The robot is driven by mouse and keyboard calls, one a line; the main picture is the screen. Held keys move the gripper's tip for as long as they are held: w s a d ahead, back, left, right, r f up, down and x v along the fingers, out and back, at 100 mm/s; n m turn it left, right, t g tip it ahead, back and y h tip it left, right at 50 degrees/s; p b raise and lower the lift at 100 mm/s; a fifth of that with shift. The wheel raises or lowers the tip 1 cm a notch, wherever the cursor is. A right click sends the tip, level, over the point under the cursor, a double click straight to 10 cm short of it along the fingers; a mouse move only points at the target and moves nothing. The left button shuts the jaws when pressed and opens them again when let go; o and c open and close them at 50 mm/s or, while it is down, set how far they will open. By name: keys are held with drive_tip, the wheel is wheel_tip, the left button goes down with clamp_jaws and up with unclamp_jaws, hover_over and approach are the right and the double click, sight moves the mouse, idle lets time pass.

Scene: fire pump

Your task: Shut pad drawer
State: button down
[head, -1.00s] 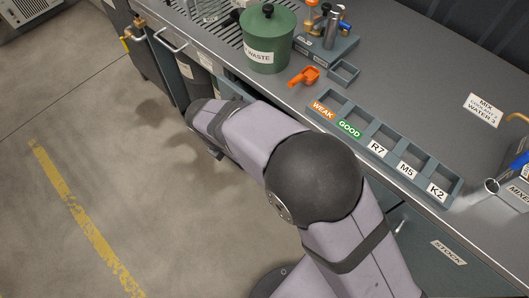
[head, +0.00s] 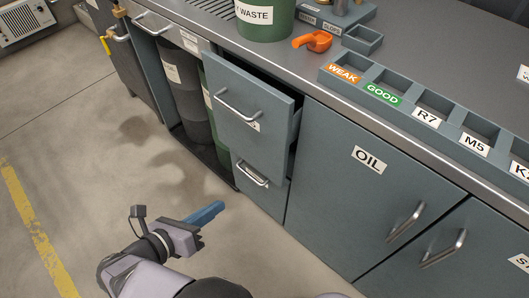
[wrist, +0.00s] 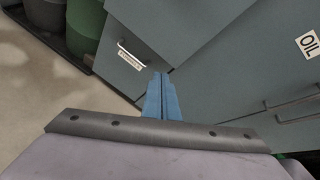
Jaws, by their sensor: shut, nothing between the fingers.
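The upper drawer (head: 240,112) under the counter stands pulled out in the head view. Its bar handle (head: 238,106) crosses its front and partly hides its label, so I cannot read it. A second drawer (head: 262,190) below it, with its own handle, looks closed. It also shows in the wrist view with a small label (wrist: 130,60). My gripper (head: 220,206) is low in front of the drawers, its blue fingers shut and empty, apart from the drawer fronts. The fingers (wrist: 160,80) point toward the cabinet in the wrist view.
The OIL cabinet door (head: 365,180) is closed to the right of the drawers. An open bay with dark and green bins (head: 185,85) is on the left. The counter holds a green waste pot (head: 265,25), an orange scoop (head: 313,41) and a labelled rack (head: 430,105). The floor in front is clear.

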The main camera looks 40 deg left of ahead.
sight(275, 133)
wheel_tip(275, 133, up, 12)
drive_tip(key=w+d+m+t+h, duration=0.1)
drive_tip(key=w+m+t, duration=0.1)
drive_tip(key=m+t, duration=0.3)
drive_tip(key=shift+w+d+m, duration=0.35)
drive_tip(key=shift+w+m, duration=0.05)
drive_tip(key=shift+m, duration=0.5)
drive_tip(key=shift+w, duration=0.1)
drive_tip(key=w+b, duration=0.2)
drive_tip(key=w, duration=1.1)
drive_tip(key=shift+w+f, duration=0.1)
drive_tip(key=shift+f, duration=0.05)
drive_tip(key=shift+w, duration=0.3)
drive_tip(key=shift+w+r+p, duration=0.2)
drive_tip(key=shift+w+p, duration=0.45)
drive_tip(key=shift+w, duration=1.55)
